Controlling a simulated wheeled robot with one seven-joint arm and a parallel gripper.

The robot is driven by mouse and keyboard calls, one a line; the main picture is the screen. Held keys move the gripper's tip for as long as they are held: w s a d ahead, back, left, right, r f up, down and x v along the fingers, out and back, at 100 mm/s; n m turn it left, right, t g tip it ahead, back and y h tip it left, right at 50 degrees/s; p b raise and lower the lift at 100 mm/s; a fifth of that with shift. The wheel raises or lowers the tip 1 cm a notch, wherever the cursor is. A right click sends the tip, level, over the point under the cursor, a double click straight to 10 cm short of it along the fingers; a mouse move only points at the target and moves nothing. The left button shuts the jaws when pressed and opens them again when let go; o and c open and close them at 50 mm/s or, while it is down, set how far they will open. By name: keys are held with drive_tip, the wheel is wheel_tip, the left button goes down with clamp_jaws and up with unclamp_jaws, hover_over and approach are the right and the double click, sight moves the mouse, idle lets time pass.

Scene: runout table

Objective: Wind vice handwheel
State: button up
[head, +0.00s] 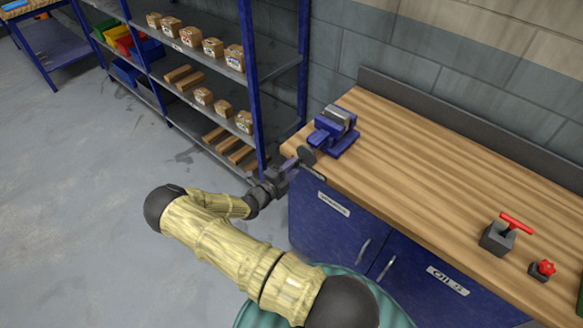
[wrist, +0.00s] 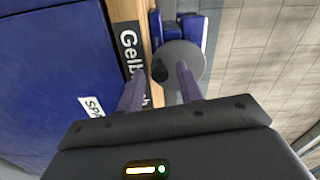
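The blue vice (head: 334,131) with grey jaws stands on the left end of the wooden bench. Its grey disc handwheel (head: 306,155) faces the bench's front left edge. In the wrist view the handwheel (wrist: 184,58) is just ahead of my gripper (wrist: 160,72), with a dark round spot near its left rim, between the fingertips. The two fingers are apart with nothing clearly held. The right finger overlaps the disc; I cannot tell whether it touches. In the head view my gripper (head: 294,164) is at the handwheel, its fingertips too small to make out.
The wooden bench top (head: 430,150) is clear in its middle. A red-handled grey block (head: 497,237) and a red knob fixture (head: 541,270) stand at the right. Blue cabinets (head: 335,225) are under the bench. A shelf rack (head: 190,70) with boxes is at the left.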

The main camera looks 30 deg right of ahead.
drive_tip(key=shift+m, duration=1.4)
drive_tip(key=m+p, duration=0.1)
drive_tip(key=m, duration=0.3)
drive_tip(key=shift+r+m+p, duration=0.1)
drive_tip(key=shift+m+p, duration=0.2)
drive_tip(key=shift+m, duration=1.1)
drive_tip(key=m+p, duration=0.1)
drive_tip(key=m, duration=0.3)
drive_tip(key=shift+m+p, duration=0.3)
